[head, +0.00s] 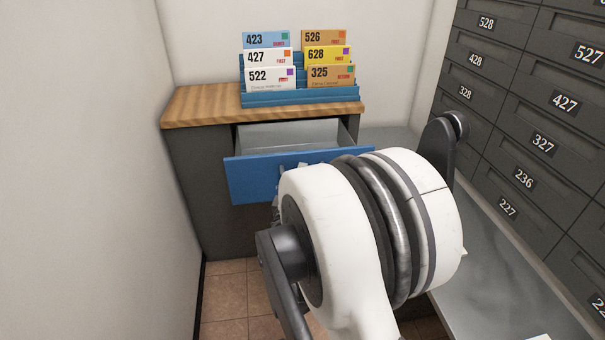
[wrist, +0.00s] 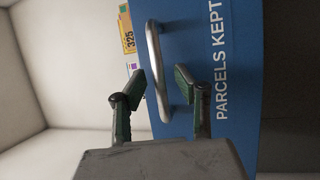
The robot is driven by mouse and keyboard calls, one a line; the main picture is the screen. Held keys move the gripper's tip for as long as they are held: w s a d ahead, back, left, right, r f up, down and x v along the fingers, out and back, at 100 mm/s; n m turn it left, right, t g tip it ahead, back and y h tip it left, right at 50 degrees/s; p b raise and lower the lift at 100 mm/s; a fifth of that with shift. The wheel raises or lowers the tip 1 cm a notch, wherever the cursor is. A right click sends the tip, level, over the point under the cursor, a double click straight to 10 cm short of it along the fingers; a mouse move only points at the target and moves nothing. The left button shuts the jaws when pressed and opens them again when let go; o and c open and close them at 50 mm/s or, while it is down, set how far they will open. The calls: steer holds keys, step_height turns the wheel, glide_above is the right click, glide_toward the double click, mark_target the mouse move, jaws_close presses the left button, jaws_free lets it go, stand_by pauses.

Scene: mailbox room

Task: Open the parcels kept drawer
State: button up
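The parcels kept drawer has a blue front (head: 248,180) and sits under the wooden counter. It is pulled partly out, and its grey inside (head: 290,134) shows behind the front. In the wrist view, the blue front (wrist: 228,50) reads "PARCELS KEPT" and carries a silver bar handle (wrist: 154,55). My gripper (wrist: 160,82) is at the handle, with its fingers spread apart on either side of the bar. A gap shows between the fingertips, and I see no firm grip on the bar. In the head view, my arm hides most of the gripper and handle.
A blue rack (head: 300,97) with several numbered envelopes stands on the wooden counter (head: 200,105). Numbered grey mailboxes (head: 535,135) line the right wall, above a grey ledge (head: 490,270). A white wall (head: 90,170) closes the left side. Tiled floor (head: 225,295) shows below the drawer.

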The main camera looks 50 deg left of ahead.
steer(key=v, duration=1.1)
